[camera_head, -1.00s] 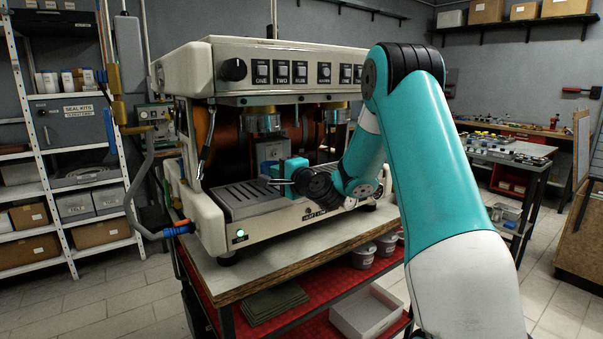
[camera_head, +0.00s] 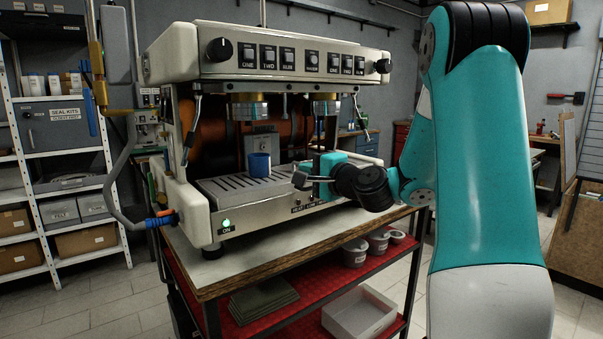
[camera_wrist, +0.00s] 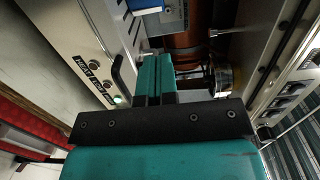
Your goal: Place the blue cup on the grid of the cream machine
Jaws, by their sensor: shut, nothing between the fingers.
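The blue cup (camera_head: 259,165) stands upright on the slotted grid (camera_head: 228,187) of the cream machine (camera_head: 205,60), in front of a small grey box. My gripper (camera_head: 301,180) is to the right of the cup and apart from it, near the machine's front edge. In the wrist view the two teal fingers (camera_wrist: 154,62) are together with nothing between them. A bit of blue (camera_wrist: 173,9) shows at the top edge of the wrist view, probably the cup; most of it is cut off.
Two group heads, one on the left (camera_head: 249,107) and one on the right (camera_head: 325,106), hang above the grid. A grey hose with an orange and blue end (camera_head: 160,220) is at the machine's left. The wooden worktop (camera_head: 270,258) is clear in front.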

